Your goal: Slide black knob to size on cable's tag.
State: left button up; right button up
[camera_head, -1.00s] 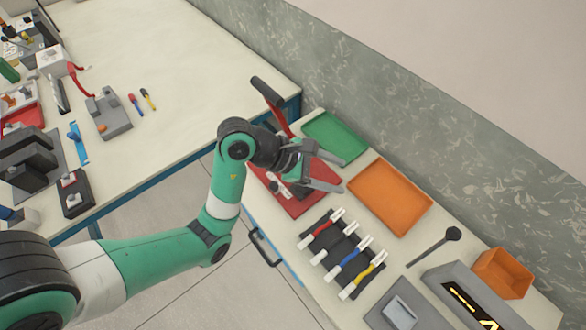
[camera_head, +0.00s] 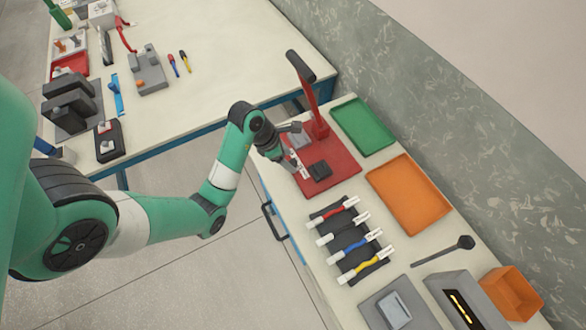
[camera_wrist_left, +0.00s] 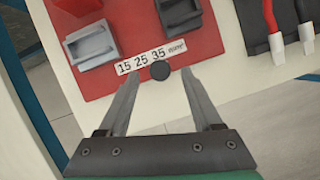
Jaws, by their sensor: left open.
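The round black knob (camera_wrist_left: 160,71) shows in the left wrist view at the lower edge of the white scale strip (camera_wrist_left: 140,62), marked 15, 25, 35 mm². It appears just below the 35. The strip is on the red press base (camera_wrist_left: 100,15), which also shows in the head view (camera_head: 341,163). My left gripper (camera_wrist_left: 161,78) is open, its fingertips on either side of the knob with gaps. In the head view my left gripper (camera_head: 292,149) is at the near left edge of the base. Cables with white tags (camera_head: 350,238) lie to the right; I cannot read the tags. My right gripper is not in view.
The press lever (camera_head: 305,85) rises behind the gripper. A green tray (camera_head: 363,128) and an orange tray (camera_head: 409,195) lie on the far side. A dark stick tool (camera_head: 440,252) lies beyond the cables. Another workbench (camera_head: 230,60) stands at the left.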

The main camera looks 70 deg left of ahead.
aim_at(292, 162)
pick_arm(q)
jog(key=b+x, duration=0.1)
jog(key=x, duration=0.2)
jog(key=shift+w+f, duration=0.2)
jog(key=shift+f, duration=0.15)
grip_shut()
dwell(1.1)
